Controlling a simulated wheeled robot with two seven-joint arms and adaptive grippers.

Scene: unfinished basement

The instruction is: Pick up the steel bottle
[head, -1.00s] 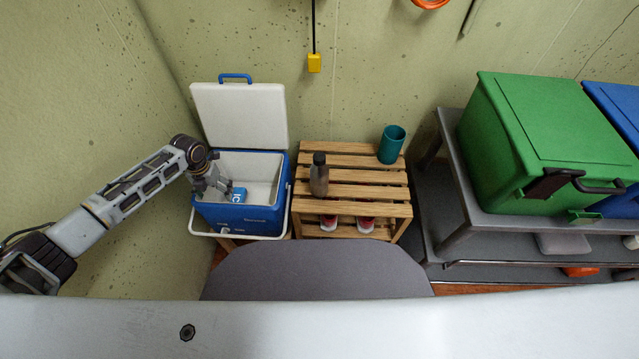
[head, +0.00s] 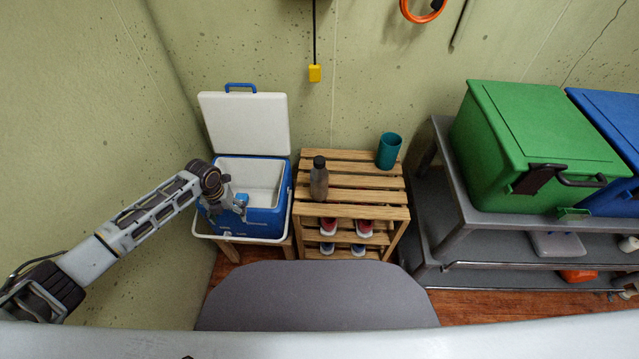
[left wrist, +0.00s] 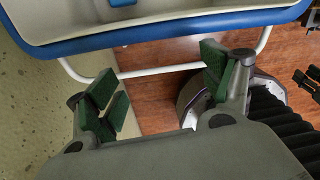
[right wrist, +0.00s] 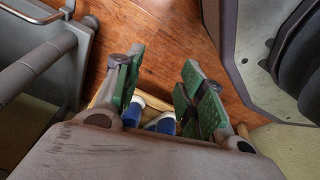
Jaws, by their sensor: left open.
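The steel bottle (head: 319,180), grey with a dark cap, stands upright on the slatted top of the wooden rack (head: 355,211) in the head view. My left gripper (head: 238,206) is open at the front of the blue cooler, left of the bottle and apart from it. In the left wrist view its green-padded fingers (left wrist: 160,86) are spread with nothing between them, and the bottle does not show. My right gripper (right wrist: 162,84) shows only in the right wrist view, fingers apart, above the floor with shoes visible lower down between them.
The blue cooler (head: 268,222) stands open left of the rack, with its white lid (head: 245,123) raised. A teal cup (head: 389,151) stands right of the bottle. Shoes (head: 364,228) fill the lower shelves. A grey cart (head: 452,177) with a green bin (head: 540,140) stands at right.

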